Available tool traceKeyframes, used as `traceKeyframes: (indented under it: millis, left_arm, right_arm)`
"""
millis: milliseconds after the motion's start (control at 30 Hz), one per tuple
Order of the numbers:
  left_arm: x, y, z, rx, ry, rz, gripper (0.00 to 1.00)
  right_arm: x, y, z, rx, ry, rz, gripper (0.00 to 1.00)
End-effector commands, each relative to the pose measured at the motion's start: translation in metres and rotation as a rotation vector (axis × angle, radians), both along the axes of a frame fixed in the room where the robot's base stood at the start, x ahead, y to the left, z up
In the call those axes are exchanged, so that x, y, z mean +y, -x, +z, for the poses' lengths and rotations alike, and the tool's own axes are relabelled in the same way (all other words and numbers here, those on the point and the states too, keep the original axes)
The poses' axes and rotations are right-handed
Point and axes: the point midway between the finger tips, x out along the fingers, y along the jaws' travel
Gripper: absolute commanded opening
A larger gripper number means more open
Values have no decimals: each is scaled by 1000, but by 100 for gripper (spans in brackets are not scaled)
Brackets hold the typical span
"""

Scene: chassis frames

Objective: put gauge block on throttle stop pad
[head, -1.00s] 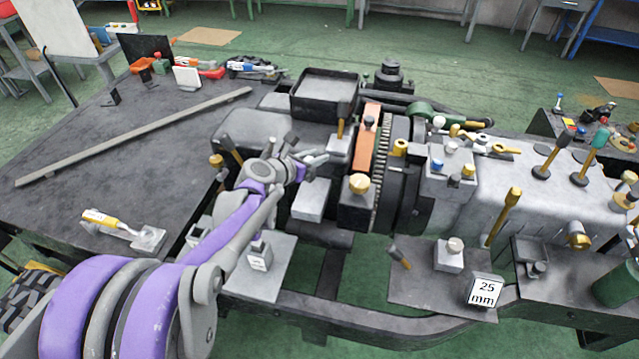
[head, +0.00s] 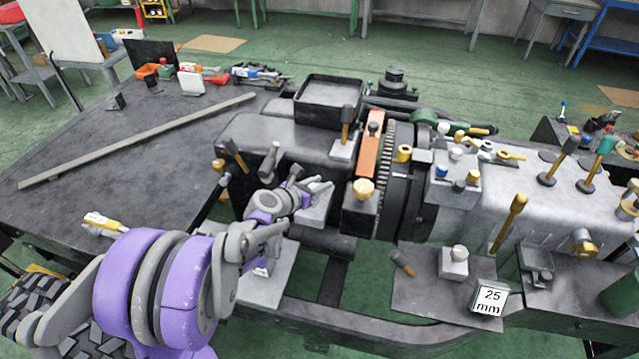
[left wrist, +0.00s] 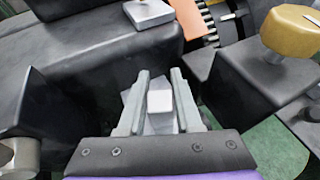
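My left gripper (head: 322,190) is over a light grey pad (head: 312,214) on the near side of the machine. In the left wrist view, a small whitish block (left wrist: 160,101), seemingly the gauge block, sits between the two fingers, which appear to touch its sides. The grey pad (left wrist: 128,96) shows behind and below it, partly hidden by the fingers. I cannot tell whether the block touches the pad; its underside is hidden. I take this pad for the throttle stop pad. My right gripper is not in view.
A brass-knobbed black block (head: 361,206) stands right of the gripper. A black housing (head: 265,140) lies behind it. A white "25 mm" block (head: 488,301) and a knobbed block (head: 453,262) are on the right plate. A light plate (head: 268,288) lies below my arm.

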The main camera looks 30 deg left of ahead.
Motion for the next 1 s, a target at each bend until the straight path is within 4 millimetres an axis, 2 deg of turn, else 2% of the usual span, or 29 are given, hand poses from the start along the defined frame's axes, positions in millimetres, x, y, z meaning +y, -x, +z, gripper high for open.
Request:
traceKeyframes:
  millis: [33,100,133,500,667,1000]
  left_arm:
    - [0,0,0,0,0,0,44]
    - [0,0,1,0,0,0,56]
    - [0,0,1,0,0,0,59]
    - [0,0,6,-1,0,0,59]
    - [4,25,14,0,1,3,59]
    - [15,90,41,0,-1,4,59]
  right_arm:
    - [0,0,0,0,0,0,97]
    - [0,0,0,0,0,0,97]
    - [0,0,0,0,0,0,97]
    - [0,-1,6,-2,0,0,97]
    - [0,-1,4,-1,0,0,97]
    - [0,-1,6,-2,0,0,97]
